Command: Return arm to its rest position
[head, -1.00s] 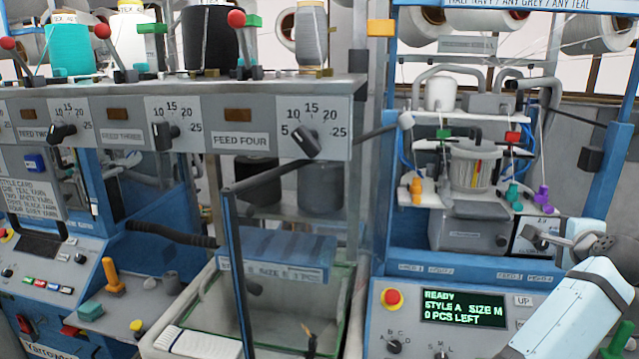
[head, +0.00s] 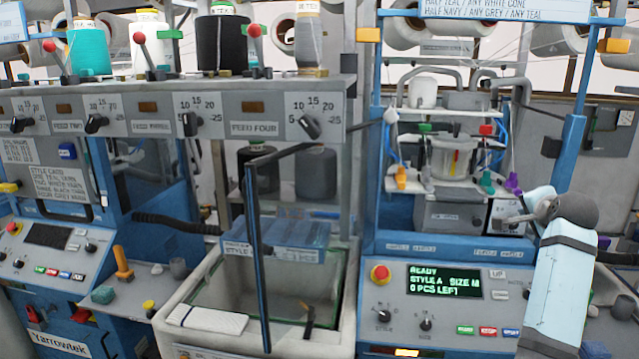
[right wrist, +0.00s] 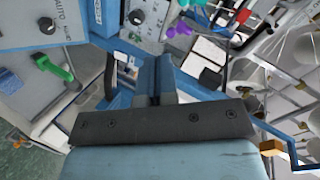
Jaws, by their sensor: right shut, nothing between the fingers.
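My right arm (head: 560,290) stands at the right of the head view, in front of the right-hand knitting machine. Its pale blue link rises to a dark grey wrist joint beside the machine's blue post. Its fingers are hard to make out there. In the right wrist view my right gripper (right wrist: 165,98) is shut and empty, with its dark fingers together above the pale blue hand. My left gripper is not in view.
The machine's control panel (head: 385,325) has a lit display (head: 443,281) reading READY, STYLE A, SIZE M, 0 PCS LEFT. A pale bin (head: 185,340) with a folded white piece (head: 207,320) stands left of it. A blue machine with feed dials (head: 308,127) fills the left.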

